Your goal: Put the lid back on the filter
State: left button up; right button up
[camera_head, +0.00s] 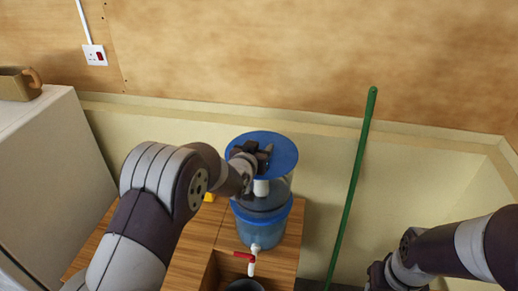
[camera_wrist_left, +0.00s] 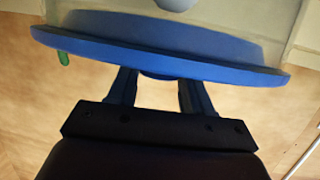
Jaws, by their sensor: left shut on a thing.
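The blue round lid (camera_head: 284,151) is at the top of the filter in the head view, level or nearly so. The filter (camera_head: 262,226) has a clear upper part, a blue lower part and a tap with a red handle at the front; it stands on a wooden cabinet. My left gripper (camera_head: 262,152) is over the lid and shut on its handle, which the fingers mostly hide. In the left wrist view the lid (camera_wrist_left: 170,52) spans the top, between the fingers' far ends. Whether the lid touches the filter's rim is unclear. My right gripper (camera_head: 376,278) is low at the right, partly cut off, its fingers unclear.
A dark container (camera_head: 244,286) is below the tap. A green pole (camera_head: 352,185) leans on the wall right of the filter. A small yellow thing (camera_head: 209,197) lies beside the filter.

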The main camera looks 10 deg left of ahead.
pick_arm(q)
jog(key=shift+f, duration=0.15)
dwell(0.3)
jog(key=o, duration=1.2)
jog(key=shift+s, duration=0.1)
jog(key=shift+s+b, duration=0.25)
jog(key=shift+b, duration=0.2)
jog(key=b+v, duration=0.3)
jog(key=v, duration=0.8)
jog(key=s+a+f+g, duration=0.1)
jog(key=s+f+g, duration=0.3)
jog(key=s, duration=0.3)
jog(key=s+a+f+g+y, duration=0.1)
jog(key=s+f+g, duration=0.3)
jog(key=s, duration=0.3)
jog(key=s+a+f+n+g, duration=0.1)
jog(key=s+f+g, duration=0.4)
jog(key=s, duration=0.2)
jog(key=shift+s+a+y, duration=0.3)
jog(key=shift+y, duration=0.1)
